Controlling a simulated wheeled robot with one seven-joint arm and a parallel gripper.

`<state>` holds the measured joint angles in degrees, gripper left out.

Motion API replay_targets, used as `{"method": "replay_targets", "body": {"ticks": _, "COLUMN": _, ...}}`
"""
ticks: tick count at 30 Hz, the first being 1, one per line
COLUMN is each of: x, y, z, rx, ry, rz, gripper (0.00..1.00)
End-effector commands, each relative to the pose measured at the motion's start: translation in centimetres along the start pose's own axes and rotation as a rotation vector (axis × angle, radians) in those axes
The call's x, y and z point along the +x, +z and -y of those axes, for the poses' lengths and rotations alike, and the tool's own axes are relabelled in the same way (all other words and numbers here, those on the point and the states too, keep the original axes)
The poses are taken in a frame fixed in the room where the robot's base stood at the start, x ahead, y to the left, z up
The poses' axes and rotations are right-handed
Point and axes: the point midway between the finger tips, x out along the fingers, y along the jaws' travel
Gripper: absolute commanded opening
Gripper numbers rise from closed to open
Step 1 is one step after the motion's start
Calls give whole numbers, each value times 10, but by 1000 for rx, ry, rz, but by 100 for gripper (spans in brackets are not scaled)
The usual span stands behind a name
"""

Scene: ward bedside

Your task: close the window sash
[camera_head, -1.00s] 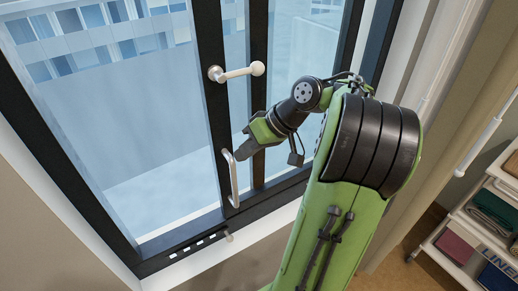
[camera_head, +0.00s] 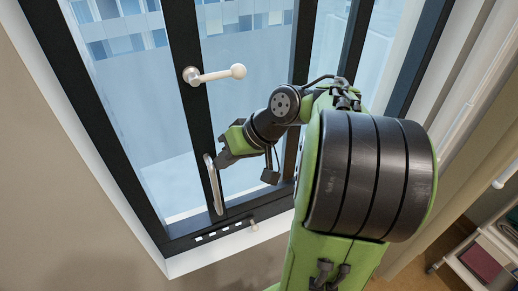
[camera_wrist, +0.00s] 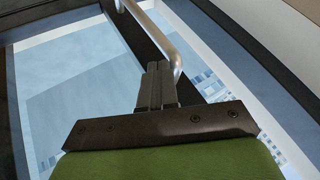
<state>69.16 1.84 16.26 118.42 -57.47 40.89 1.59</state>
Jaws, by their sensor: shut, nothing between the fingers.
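The window sash is a dark-framed glass panel; its upright stile (camera_head: 183,45) carries a white lever handle (camera_head: 215,74) and, lower down, a pale metal pull bar (camera_head: 213,185). An open-looking gap stands between this stile and the left window frame (camera_head: 95,125). My gripper (camera_head: 221,158) is at the right side of the pull bar, near its upper part. In the wrist view, my gripper's fingers (camera_wrist: 158,84) are together and empty, with the pull bar (camera_wrist: 158,38) right beside their tips. I cannot tell for sure whether they touch it.
The lower window frame has a row of white marks (camera_head: 219,232) and a small pale peg (camera_head: 254,225) beside them. My green arm covers part of the right side. A white shelf cart (camera_head: 470,258) with folded cloths stands at lower right.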

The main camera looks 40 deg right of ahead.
Motion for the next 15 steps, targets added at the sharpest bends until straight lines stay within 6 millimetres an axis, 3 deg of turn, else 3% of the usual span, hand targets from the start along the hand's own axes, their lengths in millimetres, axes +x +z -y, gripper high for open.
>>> {"method": "replay_targets", "body": {"ticks": 6, "x": 34, "y": 0, "z": 57, "rx": -5, "ry": 1, "rz": 1, "gripper": 0}}
{"method": "replay_targets", "body": {"ticks": 15, "x": 62, "y": -1, "z": 105, "rx": 0, "ry": 1, "rz": -1, "gripper": 0}}
